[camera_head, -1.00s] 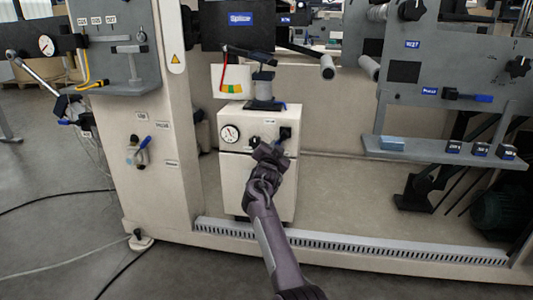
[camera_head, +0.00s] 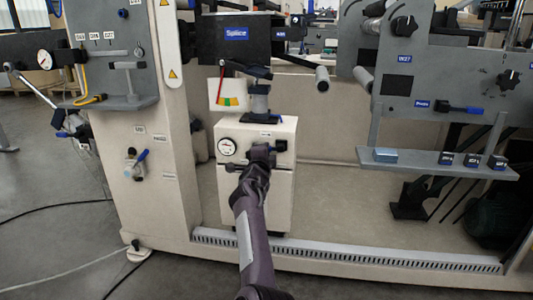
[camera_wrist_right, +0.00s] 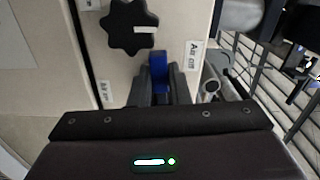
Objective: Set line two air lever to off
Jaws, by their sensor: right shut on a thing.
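My right gripper (camera_head: 262,152) is at the front of a cream cabinet (camera_head: 229,193), below its top edge. In the right wrist view, the gripper's two dark fingers (camera_wrist_right: 160,90) are shut on a blue lever handle (camera_wrist_right: 158,66), whose tip stands out between them. A white label reading "Air" (camera_wrist_right: 193,54) is to the right of the handle; its second line is too small to read. In the head view, the gripper hides the lever. My left gripper is in neither view.
A black lobed knob (camera_wrist_right: 130,24) is just left of the lever. A grey shelf (camera_head: 440,167) projects at the right. A slotted grey rail (camera_head: 340,250) runs along the floor.

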